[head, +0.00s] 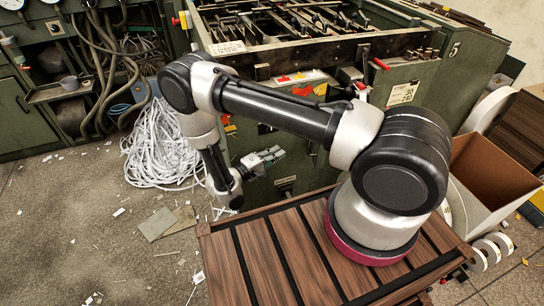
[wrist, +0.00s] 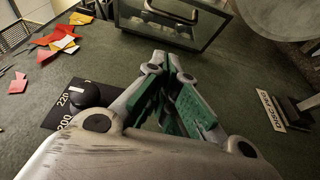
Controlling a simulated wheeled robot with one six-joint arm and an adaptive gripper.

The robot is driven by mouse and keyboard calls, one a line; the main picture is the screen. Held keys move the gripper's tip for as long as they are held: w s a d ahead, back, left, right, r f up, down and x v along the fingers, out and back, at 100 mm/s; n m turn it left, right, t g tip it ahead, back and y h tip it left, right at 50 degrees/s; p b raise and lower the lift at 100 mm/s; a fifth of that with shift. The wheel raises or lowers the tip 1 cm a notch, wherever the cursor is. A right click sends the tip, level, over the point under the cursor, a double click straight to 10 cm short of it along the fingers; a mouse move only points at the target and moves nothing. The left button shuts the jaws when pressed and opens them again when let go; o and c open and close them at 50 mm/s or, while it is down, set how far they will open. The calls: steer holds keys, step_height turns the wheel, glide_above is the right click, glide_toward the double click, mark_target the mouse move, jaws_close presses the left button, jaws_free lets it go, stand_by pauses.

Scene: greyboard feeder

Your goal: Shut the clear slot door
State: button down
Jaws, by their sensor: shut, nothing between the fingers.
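My gripper (wrist: 163,66) is shut and empty, with green pads on grey fingers. In the head view my gripper (head: 272,156) is in front of the green machine's front face, low down. A metal-framed clear panel with a bar handle (wrist: 172,16) shows at the top middle of the wrist view, beyond the fingertips. It looks like the clear slot door (wrist: 150,30). The fingers appear apart from it. Its upper part is cut off by the frame, and I cannot tell how far open it stands. I cannot make the door out in the head view.
A black knob (wrist: 85,95) on a numbered scale is left of the fingers, with red and yellow scraps (wrist: 58,42) beyond. A marked plate (wrist: 271,110) is at right. The green machine (head: 400,90), a white strip heap (head: 160,145) and a cardboard box (head: 490,170) surround me.

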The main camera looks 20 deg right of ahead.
steer(key=d, duration=0.8)
steer(key=shift+s+d, duration=0.15)
steer(key=shift+d, duration=0.1)
